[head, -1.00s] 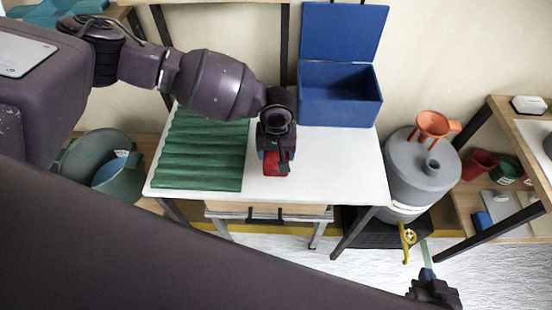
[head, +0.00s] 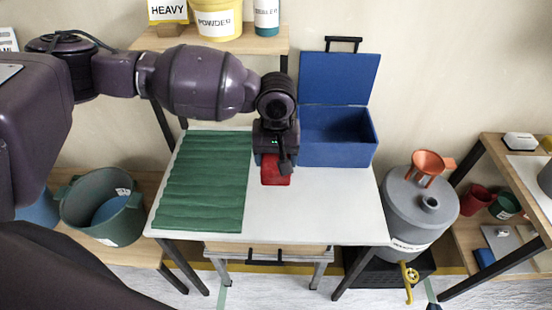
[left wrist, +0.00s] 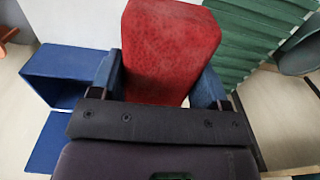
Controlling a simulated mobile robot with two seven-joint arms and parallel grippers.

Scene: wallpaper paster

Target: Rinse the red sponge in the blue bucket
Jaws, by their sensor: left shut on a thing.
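My left gripper (head: 277,160) is shut on the red sponge (head: 275,176), which shows below its fingers in the head view, over the white tabletop. In the left wrist view the sponge (left wrist: 170,50) fills the space between the blue fingertips of the gripper (left wrist: 165,90). A blue rounded container (head: 38,211), perhaps the blue bucket, shows only in part at the left edge, behind my arm. Beside it stands a green bucket (head: 90,205) with blue inside. My right gripper is not seen.
A green ridged sheet (head: 205,185) lies on the left of the white table (head: 330,215). An open blue box (head: 345,150) stands at its back right. A grey tank (head: 415,205) with an orange funnel (head: 430,163) stands right of the table. The front right tabletop is clear.

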